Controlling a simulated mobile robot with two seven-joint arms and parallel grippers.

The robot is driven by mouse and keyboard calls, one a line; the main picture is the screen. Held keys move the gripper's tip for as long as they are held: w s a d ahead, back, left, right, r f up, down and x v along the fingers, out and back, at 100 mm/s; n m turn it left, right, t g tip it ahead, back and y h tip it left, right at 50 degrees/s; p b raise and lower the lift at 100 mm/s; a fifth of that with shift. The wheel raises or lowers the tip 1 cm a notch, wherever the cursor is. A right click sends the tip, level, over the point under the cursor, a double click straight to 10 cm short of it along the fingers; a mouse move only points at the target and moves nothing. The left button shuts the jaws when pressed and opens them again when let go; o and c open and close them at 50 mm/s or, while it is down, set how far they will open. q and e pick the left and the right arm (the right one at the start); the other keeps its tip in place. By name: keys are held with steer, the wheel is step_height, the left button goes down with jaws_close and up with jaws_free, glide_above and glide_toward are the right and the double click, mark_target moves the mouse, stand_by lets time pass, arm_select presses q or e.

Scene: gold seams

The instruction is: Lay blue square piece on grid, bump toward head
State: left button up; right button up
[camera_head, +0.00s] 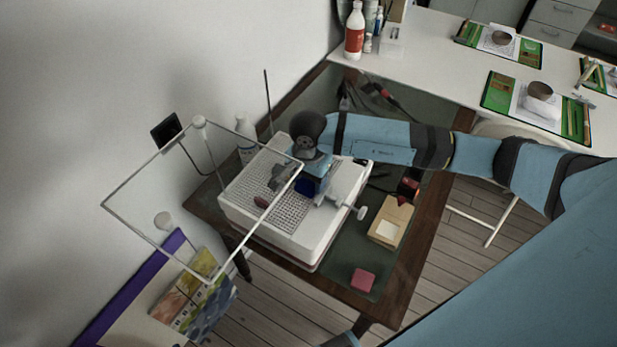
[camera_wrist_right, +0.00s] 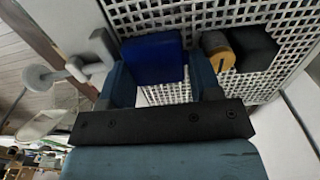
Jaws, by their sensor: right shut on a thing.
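The dark blue square piece (camera_head: 306,187) is between the fingers of my right gripper (camera_head: 313,182), over the grid (camera_head: 287,213) on top of a white box-shaped machine. In the right wrist view, the blue piece (camera_wrist_right: 152,60) sits between the two blue fingers (camera_wrist_right: 162,80), with the white grid behind it. I cannot tell whether it touches the grid, and I see no bump on it. A black block with a tan-ended cylinder (camera_wrist_right: 218,50) is right of the piece in the wrist view.
A thin white frame (camera_head: 152,234) stands left of the machine. A white knob (camera_head: 360,212) sticks out at its right side. A wooden box (camera_head: 391,221) and a pink block (camera_head: 362,280) lie on the green mat. A small reddish piece (camera_head: 261,202) rests on the grid.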

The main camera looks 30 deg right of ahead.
steer(key=shift+f, duration=0.2)
steer(key=o, duration=1)
steer(key=shift+o, duration=0.3)
steer(key=shift+s+r, duration=0.1)
steer(key=shift+r, duration=0.15)
